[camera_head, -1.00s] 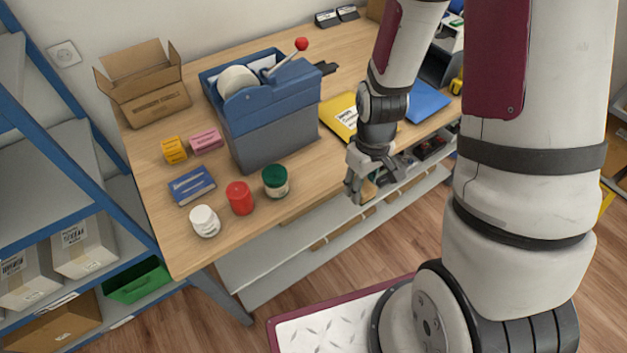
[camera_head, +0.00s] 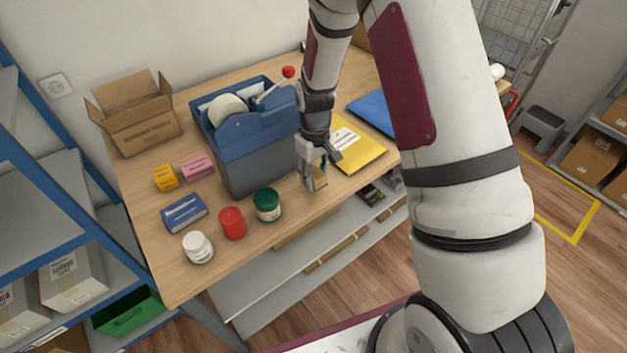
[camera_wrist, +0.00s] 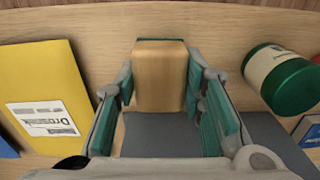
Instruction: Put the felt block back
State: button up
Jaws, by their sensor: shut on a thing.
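The block (camera_head: 319,183), tan with a thin darker edge, is between the fingers of my gripper (camera_head: 314,178) in the head view. In the wrist view the block (camera_wrist: 160,78) fills the gap between the green finger pads, and my gripper (camera_wrist: 162,95) is shut on it. It is close to the counter's front edge, between the green-lidded jar (camera_head: 267,205) and the yellow envelope (camera_head: 355,148). I cannot tell whether its underside touches the counter (camera_head: 285,228). The fingers hide part of its sides.
The blue-grey dispenser (camera_head: 250,155) with a red-knobbed lever stands just left of my gripper. A red jar (camera_head: 232,223), a white jar (camera_head: 198,247), a blue box (camera_head: 184,213) and small yellow (camera_head: 165,178) and pink (camera_head: 197,167) boxes stand further left. An open carton (camera_head: 140,130) stands behind.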

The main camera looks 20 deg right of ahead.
jog(key=shift+w+a+f, duration=0.1)
jog(key=shift+w+f, duration=0.15)
jog(key=shift+w, duration=0.1)
jog(key=shift+f+p, duration=0.45)
jog(key=shift+f, duration=1.1)
jog(key=shift+f, duration=0.15)
jog(key=o, duration=1.1)
jog(key=shift+o, duration=0.2)
